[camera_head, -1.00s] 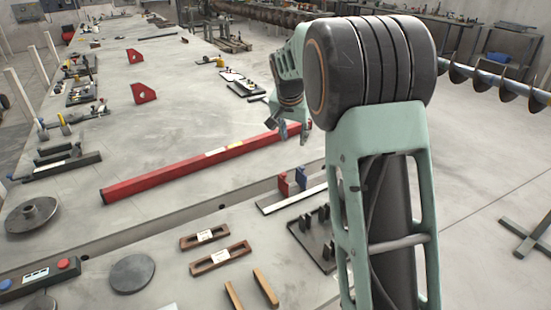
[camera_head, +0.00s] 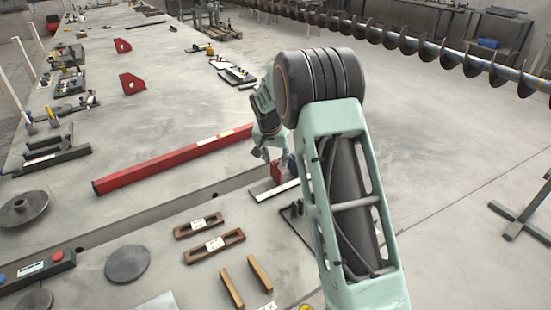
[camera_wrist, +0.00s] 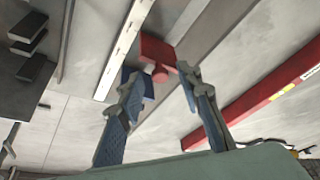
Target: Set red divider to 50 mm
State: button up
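The red divider (camera_head: 276,172) stands on a small rack with a white scale strip (camera_head: 277,190), just below my gripper (camera_head: 271,154) in the head view. In the wrist view the red divider (camera_wrist: 158,50) shows a red block with a round knob, beside the white scale strip (camera_wrist: 126,45). A blue divider (camera_wrist: 147,88) is partly hidden behind my left finger. My gripper (camera_wrist: 158,80) is open, with the knob showing between and slightly beyond its fingertips. I cannot tell whether a finger touches either divider. The scale reading is too small to read.
A long red beam (camera_head: 175,165) lies on the table behind the rack; it also shows in the wrist view (camera_wrist: 265,100). Two brown slotted blocks (camera_head: 214,246) and a grey disc (camera_head: 127,264) lie in front. A dark tray (camera_head: 298,222) is partly hidden by my arm.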

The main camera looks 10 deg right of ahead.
jog(key=shift+c, duration=0.3)
grip_shut()
jog(key=a, duration=0.1)
jog(key=s+a+b, duration=0.1)
jog(key=a, duration=0.1)
jog(key=s+a, duration=0.1)
jog(key=shift+a+b, duration=0.35)
jog(key=shift+a, duration=0.05)
jog(key=shift+o, duration=0.3)
grip_release()
